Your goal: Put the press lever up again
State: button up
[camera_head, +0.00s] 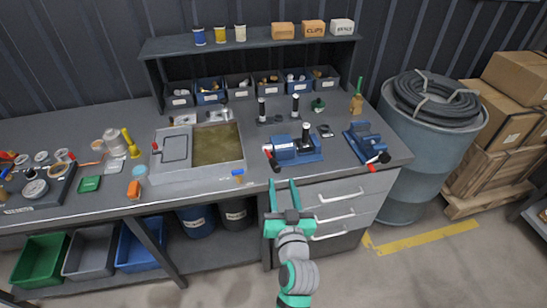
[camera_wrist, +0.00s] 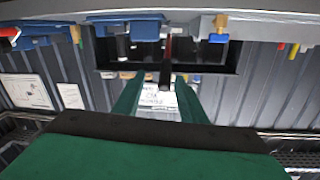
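A blue press (camera_head: 296,150) stands near the front edge of the bench, with a silver cylinder and a dark upright post. A lever with a red part (camera_head: 268,150) shows at its left side, low and toward the front edge; its exact angle is hard to tell. My gripper (camera_head: 282,183) is open and empty, just in front of the bench edge and the press. In the wrist view, inverted, my gripper (camera_wrist: 157,80) has its fingers apart. A dark bar with a reddish end (camera_wrist: 167,60) shows beyond and between the fingertips; I cannot tell if it is the lever.
A blue vise (camera_head: 366,140) with red-tipped handles stands right of the press. A grey tray (camera_head: 200,172) lies to the left. Drawers with handles (camera_head: 338,197) are below. Bins and a shelf stand behind.

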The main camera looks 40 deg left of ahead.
aim_at(273, 159)
jog(key=shift+w+a+r+y, duration=0.2)
jog(key=shift+a+r+y, duration=0.1)
jog(key=shift+a+r, duration=0.4)
jog(key=shift+w+a+f+n, duration=0.1)
jog(key=shift+w+a+n, duration=0.1)
jog(key=shift+a+n, duration=0.15)
jog(key=x, duration=0.9)
jog(key=shift+w+a+f, duration=0.15)
jog(key=shift+a, duration=0.15)
jog(key=shift+w, duration=0.1)
grip_shut()
